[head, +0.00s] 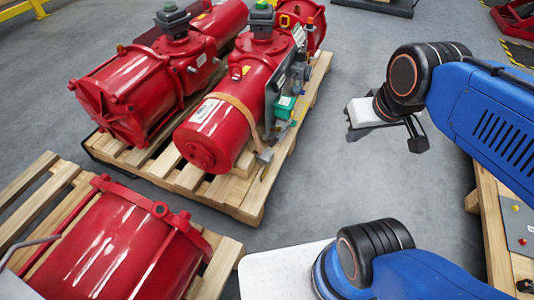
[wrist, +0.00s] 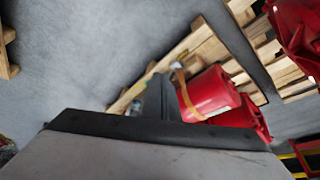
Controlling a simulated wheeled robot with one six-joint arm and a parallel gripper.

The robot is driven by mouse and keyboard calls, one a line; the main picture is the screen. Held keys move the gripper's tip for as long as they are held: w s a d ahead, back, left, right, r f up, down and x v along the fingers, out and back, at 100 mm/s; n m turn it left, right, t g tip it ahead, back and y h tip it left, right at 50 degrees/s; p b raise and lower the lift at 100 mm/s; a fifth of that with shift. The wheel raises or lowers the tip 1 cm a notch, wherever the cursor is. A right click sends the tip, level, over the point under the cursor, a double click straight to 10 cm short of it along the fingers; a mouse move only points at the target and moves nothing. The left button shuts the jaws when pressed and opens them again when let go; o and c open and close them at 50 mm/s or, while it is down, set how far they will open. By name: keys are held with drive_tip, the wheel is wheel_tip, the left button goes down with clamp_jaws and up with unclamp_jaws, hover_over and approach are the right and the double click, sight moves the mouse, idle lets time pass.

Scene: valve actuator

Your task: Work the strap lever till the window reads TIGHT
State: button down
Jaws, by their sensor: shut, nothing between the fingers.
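A tan strap (head: 236,103) runs round a red cylinder (head: 215,132) on the wooden pallet; it also shows in the wrist view (wrist: 184,94). A small grey metal piece (head: 264,155) sits at the strap's lower end near the pallet edge; I cannot tell whether it is the lever. No window reading is legible. My gripper (head: 417,143) is to the right of the pallet, clear of the strap and cylinder. In the wrist view its dark fingers (wrist: 157,92) are together and empty, overlapping the pallet and partly hiding the area beside the strap.
The loaded pallet (head: 247,206) also carries another red actuator (head: 125,92) and grey-green fittings (head: 285,105). A red cylinder (head: 105,250) lies on a pallet at lower left. A wooden pallet or bench (head: 495,230) stands at right. Grey floor (head: 335,185) is free between.

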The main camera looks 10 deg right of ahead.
drive_tip(key=w+a+f+m+g, duration=0.1)
drive_tip(key=w+a+f+m, duration=0.15)
drive_tip(key=w, duration=0.95)
drive_tip(key=w+a+f+m+g, duration=0.15)
drive_tip(key=w+f, duration=0.25)
drive_tip(key=w, duration=0.7)
drive_tip(key=w+a+f+m+g, duration=0.1)
drive_tip(key=w+f, duration=0.4)
drive_tip(key=f, duration=0.3)
drive_tip(key=w+a+f+m+g, duration=0.1)
drive_tip(key=w+a+f+m, duration=0.1)
drive_tip(key=w+f, duration=0.4)
drive_tip(key=w+a+f+m+g, duration=0.1)
drive_tip(key=w+f, duration=0.5)
drive_tip(key=f, duration=0.6)
drive_tip(key=shift+w+a+f+m+y, duration=0.25)
drive_tip(key=shift+a+m+y, duration=0.2)
drive_tip(key=shift+m, duration=0.25)
drive_tip(key=shift+s+f, duration=0.1)
